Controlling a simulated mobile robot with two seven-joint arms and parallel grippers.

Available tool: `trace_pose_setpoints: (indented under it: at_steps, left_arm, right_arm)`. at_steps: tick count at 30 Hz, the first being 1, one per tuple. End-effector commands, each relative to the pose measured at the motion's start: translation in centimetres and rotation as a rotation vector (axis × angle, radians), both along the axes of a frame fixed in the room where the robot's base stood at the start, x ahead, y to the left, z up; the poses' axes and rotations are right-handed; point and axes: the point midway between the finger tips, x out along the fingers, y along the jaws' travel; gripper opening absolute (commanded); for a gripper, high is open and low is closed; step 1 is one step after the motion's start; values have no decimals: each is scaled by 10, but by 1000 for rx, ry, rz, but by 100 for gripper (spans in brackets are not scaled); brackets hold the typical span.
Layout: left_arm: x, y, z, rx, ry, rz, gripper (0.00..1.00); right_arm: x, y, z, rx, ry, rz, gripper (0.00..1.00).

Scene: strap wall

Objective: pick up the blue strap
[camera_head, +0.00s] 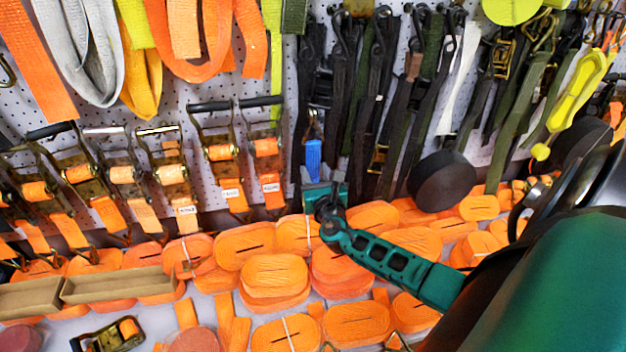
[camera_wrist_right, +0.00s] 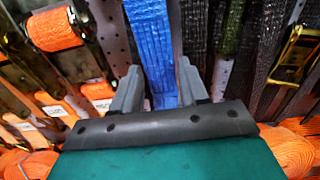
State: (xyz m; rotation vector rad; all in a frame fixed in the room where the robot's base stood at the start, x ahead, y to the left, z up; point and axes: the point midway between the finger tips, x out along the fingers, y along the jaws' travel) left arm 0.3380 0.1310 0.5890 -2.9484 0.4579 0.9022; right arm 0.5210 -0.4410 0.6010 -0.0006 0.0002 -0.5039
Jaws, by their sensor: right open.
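The blue strap (camera_head: 313,160) hangs in front of the pegboard wall in the head view, above the orange rolls; its upper end is near a metal hook. In the right wrist view the blue strap (camera_wrist_right: 150,45) is a wide woven band, running down from the top edge to the jaws. My right gripper (camera_head: 323,184) is just below the strap's visible lower part. In the right wrist view its grey fingers (camera_wrist_right: 158,88) are apart, one on each side of the strap. I cannot tell whether either finger touches it. The strap's lower end is hidden by the gripper. My left gripper is not in view.
Orange strap rolls (camera_head: 275,275) cover the shelf below. Orange ratchet straps (camera_head: 225,160) hang at the left, and dark straps (camera_head: 365,100) hang close at the right. A black round disc (camera_head: 442,181) is right of the gripper. Cardboard trays (camera_head: 118,283) lie at the lower left.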

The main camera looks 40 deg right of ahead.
Motion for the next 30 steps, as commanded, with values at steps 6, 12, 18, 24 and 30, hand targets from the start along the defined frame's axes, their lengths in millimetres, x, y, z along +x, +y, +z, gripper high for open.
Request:
trace_pose_setpoints:
  at_steps: [6,12,18,24,30]
  left_arm:
    - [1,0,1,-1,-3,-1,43]
    - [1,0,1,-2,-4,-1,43]
    - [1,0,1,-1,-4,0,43]
    - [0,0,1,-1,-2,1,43]
    - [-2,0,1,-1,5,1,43]
  right_arm:
    - [0,0,0,0,0,0,41]
    - [0,0,0,0,0,0,22]
    - [0,0,0,1,0,0,2]
    - [0,0,1,0,-2,0,0]
    - [0,0,4,0,-2,0,0]
